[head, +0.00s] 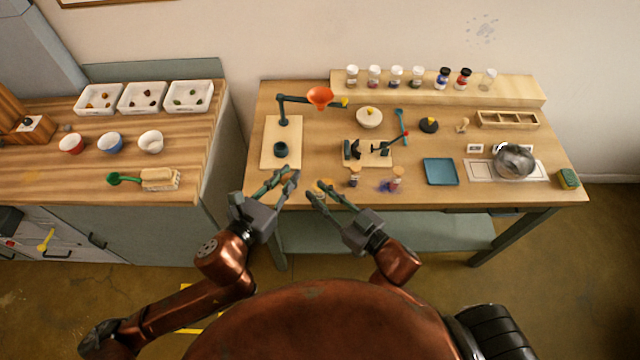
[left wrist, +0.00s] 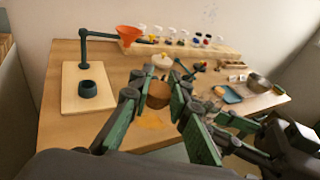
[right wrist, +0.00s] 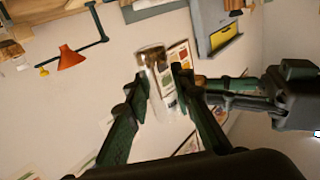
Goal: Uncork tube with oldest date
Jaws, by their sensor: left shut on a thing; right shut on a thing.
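My left gripper (head: 289,175) is shut on a brown cork-coloured piece (left wrist: 158,95), seen between its fingers in the left wrist view. My right gripper (head: 316,190) is shut on a clear glass tube (right wrist: 152,62), seen between its fingers in the right wrist view. Both grippers are close together, over the table's front edge. Two small tubes stand on the table right of them: one with a tan top (head: 354,177) and one with a reddish label or content (head: 396,181). No date is readable, and whether the held tube is open cannot be told.
An ochre patch (left wrist: 150,122) lies on the wooden table near its front edge, and a purple patch (head: 384,187) beside the right tube. Behind are an orange funnel on a stand (head: 320,96), a small black stand (head: 354,150) and a blue tray (head: 440,171).

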